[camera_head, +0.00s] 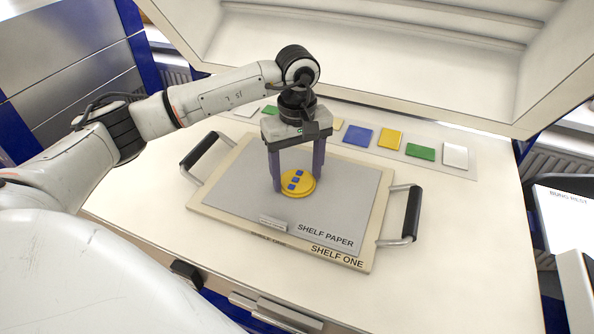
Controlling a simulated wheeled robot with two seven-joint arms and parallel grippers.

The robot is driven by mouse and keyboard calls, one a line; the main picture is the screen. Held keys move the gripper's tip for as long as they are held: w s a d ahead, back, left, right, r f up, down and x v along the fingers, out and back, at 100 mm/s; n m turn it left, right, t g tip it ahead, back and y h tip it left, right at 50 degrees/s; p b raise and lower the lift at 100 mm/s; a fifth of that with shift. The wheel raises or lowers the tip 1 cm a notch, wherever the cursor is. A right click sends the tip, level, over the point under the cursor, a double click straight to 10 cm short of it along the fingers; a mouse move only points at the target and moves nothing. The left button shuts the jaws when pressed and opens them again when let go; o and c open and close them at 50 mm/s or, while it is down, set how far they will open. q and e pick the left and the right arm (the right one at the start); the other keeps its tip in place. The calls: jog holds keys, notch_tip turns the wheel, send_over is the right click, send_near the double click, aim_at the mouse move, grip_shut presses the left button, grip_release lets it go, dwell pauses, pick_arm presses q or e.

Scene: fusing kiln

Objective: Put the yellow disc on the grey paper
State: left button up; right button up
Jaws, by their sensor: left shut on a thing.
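The grey paper, printed "SHELF PAPER", lies on a cream board (352,262) marked "SHELF ONE". My right gripper is not in view.
The board has a dark handle (198,150) at the left and another (411,212) at the right. Behind it lies a row of coloured squares, including blue (357,136), yellow (390,139), green (421,151) and white (455,155). A raised kiln lid (380,65) hangs at the back.

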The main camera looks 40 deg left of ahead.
aim_at(297, 180)
pick_arm(q)
jog(key=o, duration=1.2)
jog(key=shift+c, duration=0.2)
notch_tip(297, 180, up, 12)
jog(key=shift+r, duration=0.15)
